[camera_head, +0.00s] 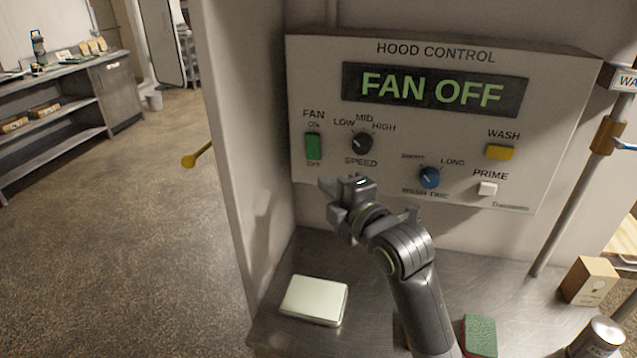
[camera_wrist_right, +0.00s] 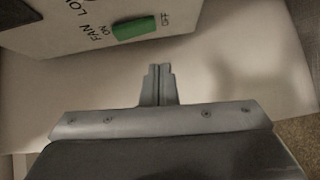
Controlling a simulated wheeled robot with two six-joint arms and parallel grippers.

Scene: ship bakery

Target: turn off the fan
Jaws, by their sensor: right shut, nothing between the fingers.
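The hood control panel (camera_head: 420,125) is on the wall, and its display (camera_head: 434,90) reads FAN OFF in green letters. The green fan switch (camera_head: 313,146) is at the panel's left, between the ON and OFF marks. It also shows at the top of the right wrist view (camera_wrist_right: 136,27). My right gripper (camera_head: 328,188) is just below the panel's lower left part, below the switch and apart from it. Its fingers (camera_wrist_right: 158,72) are closed together and empty in the right wrist view. My left gripper is not in view.
The panel also has a black speed knob (camera_head: 362,143), a blue wash time knob (camera_head: 429,177), a yellow wash button (camera_head: 499,152) and a white prime button (camera_head: 487,188). A pale box (camera_head: 314,299), a green sponge (camera_head: 480,336) and a can (camera_head: 603,337) are on the metal counter below.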

